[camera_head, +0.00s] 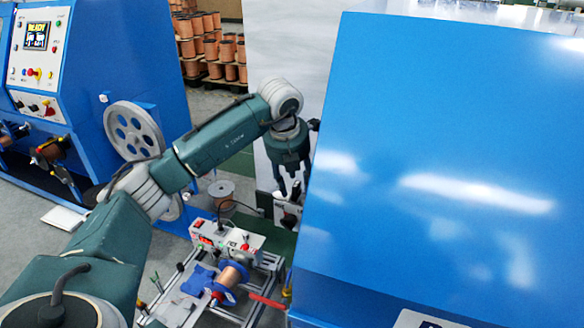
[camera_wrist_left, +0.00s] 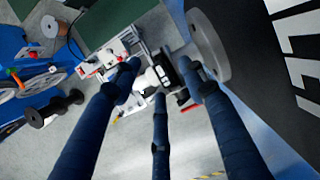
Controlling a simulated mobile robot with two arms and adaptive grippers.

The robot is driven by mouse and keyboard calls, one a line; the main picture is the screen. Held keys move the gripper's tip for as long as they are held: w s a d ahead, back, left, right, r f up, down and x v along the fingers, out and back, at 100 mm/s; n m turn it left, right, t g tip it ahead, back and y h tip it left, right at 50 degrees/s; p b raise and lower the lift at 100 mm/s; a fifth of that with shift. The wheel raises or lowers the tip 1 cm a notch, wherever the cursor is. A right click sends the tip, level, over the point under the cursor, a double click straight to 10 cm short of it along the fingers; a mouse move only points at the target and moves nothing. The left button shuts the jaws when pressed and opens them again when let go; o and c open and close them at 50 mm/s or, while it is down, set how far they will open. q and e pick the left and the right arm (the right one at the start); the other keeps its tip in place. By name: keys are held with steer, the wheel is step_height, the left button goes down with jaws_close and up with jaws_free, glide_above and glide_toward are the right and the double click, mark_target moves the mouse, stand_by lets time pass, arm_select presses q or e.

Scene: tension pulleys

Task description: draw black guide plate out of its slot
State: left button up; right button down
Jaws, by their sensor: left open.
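My left gripper (camera_head: 291,192) points down beside the blue cabinet, above the small wire-handling bench. In the left wrist view my left gripper (camera_wrist_left: 158,80) has its blue fingers spread apart, with a small white fitting (camera_wrist_left: 151,78) and a dark piece (camera_wrist_left: 170,70) showing between the fingertips. The dark piece may be the black guide plate, but I cannot tell for sure. Its slot is not clear in either view. I cannot tell whether the fingers touch these parts. My right gripper is not in view.
The large blue cabinet (camera_head: 450,150) stands close on the right of my left arm. A white control box (camera_head: 226,236) and a copper spool (camera_head: 231,275) sit on the bench frame. A grey flanged wheel (camera_wrist_left: 210,45) is close to the right fingertip.

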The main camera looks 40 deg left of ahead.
arm_select(q)
steer(key=shift+f, duration=0.4)
steer(key=shift+w+f, duration=0.1)
steer(key=c, duration=0.4)
jaws_close()
steer(key=shift+r, duration=0.25)
steer(key=shift+r+p, duration=0.2)
steer(key=shift+p, duration=0.1)
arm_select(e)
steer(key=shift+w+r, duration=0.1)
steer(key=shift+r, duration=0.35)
